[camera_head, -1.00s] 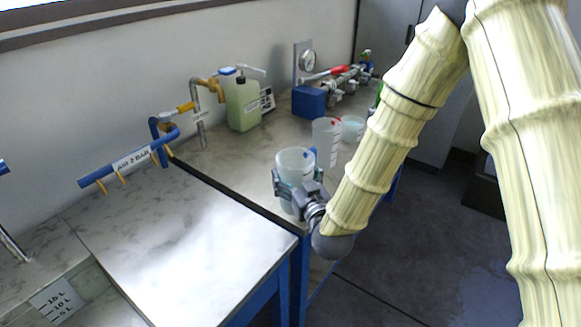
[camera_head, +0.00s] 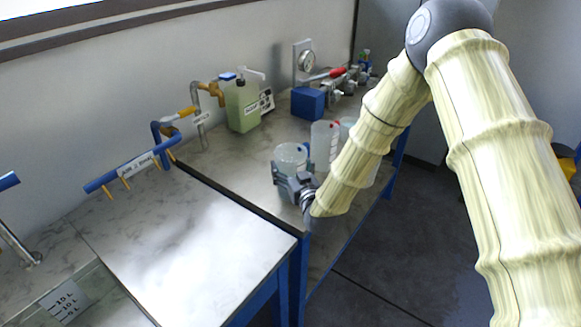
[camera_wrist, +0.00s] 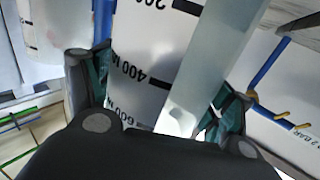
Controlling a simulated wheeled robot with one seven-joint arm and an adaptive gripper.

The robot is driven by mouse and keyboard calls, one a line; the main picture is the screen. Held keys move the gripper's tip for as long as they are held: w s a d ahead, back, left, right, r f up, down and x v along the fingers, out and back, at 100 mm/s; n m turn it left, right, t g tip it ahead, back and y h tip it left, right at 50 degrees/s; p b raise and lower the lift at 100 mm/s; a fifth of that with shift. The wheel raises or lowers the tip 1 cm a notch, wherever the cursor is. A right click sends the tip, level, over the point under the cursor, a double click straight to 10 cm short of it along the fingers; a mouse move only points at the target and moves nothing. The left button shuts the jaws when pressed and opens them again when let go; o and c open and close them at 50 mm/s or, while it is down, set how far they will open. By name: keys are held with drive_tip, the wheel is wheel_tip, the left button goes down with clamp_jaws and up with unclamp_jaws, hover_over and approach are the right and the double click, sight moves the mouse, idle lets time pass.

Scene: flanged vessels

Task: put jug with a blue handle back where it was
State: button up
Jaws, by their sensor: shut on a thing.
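The clear jug (camera_head: 291,155) is upright over the near right part of the grey bench top, just past the dark edge of the raised worktop. A bit of blue shows at its right rim in the head view. My gripper (camera_head: 294,186) is shut around its body from the near side. In the wrist view the jug (camera_wrist: 150,45) fills the middle, its volume marks upside down, with a gripper finger on each side. A blue strip stands beside it there. The jug's base is hidden, so I cannot tell whether it touches the bench.
Close behind stands a clear jug with a red mark (camera_head: 324,142); another pale container (camera_head: 347,126) is partly hidden by my arm. A green canister (camera_head: 241,106), blue box (camera_head: 308,102) and valves line the wall. The raised worktop (camera_head: 190,250) at left is bare.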

drive_tip(key=shift+f, duration=0.4)
drive_tip(key=shift+f, duration=0.2)
drive_tip(key=o, duration=1.2)
drive_tip(key=shift+c, duration=0.2)
drive_tip(key=shift+r, duration=0.1)
drive_tip(key=shift+r, duration=0.1)
drive_tip(key=shift+s+d, duration=0.15)
drive_tip(key=shift+s, duration=0.2)
drive_tip(key=b+v, duration=0.3)
drive_tip(key=v, duration=0.8)
drive_tip(key=shift+s+b, duration=0.2)
drive_tip(key=shift+b, duration=0.2)
